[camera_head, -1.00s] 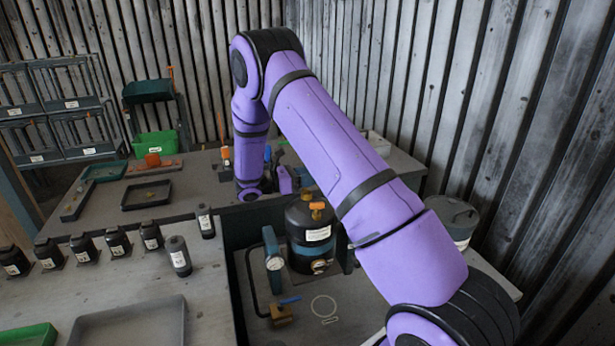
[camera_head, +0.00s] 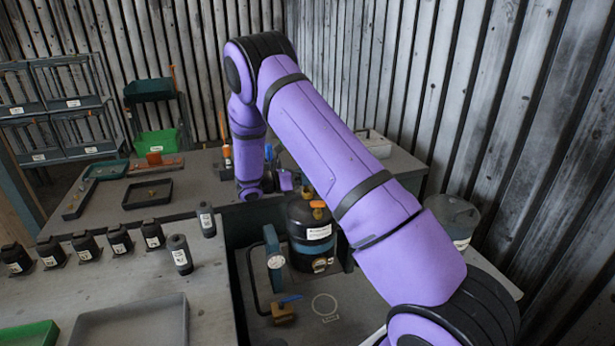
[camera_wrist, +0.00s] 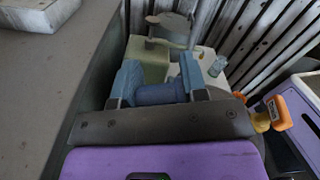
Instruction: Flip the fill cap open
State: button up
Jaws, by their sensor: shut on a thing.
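In the wrist view, my gripper (camera_wrist: 160,88) has its two blue-grey fingers close on either side of a blue cylindrical piece (camera_wrist: 160,94). It is shut on this piece. I cannot tell whether the piece is the fill cap, and no cap with a clear hinge shows. In the head view, my purple arm reaches over to the back bench, and its end, low beside the bench edge, is small and partly hidden. A black tank (camera_head: 312,232) with a white label and an orange fitting (camera_head: 318,204) on top stands below and right of it.
A blue gauge post (camera_head: 272,247) and a brass valve with a blue lever (camera_head: 286,309) stand left of the tank. A grey drum (camera_head: 453,220) is at right by the corrugated wall. Several black bottles line the left bench. An orange handle (camera_wrist: 279,113) shows in the wrist view.

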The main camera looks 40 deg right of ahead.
jog(key=o, duration=0.8)
jog(key=shift+w+f, duration=0.1)
jog(key=shift+w, duration=0.15)
jog(key=v, duration=1)
jog(key=shift+a, duration=0.4)
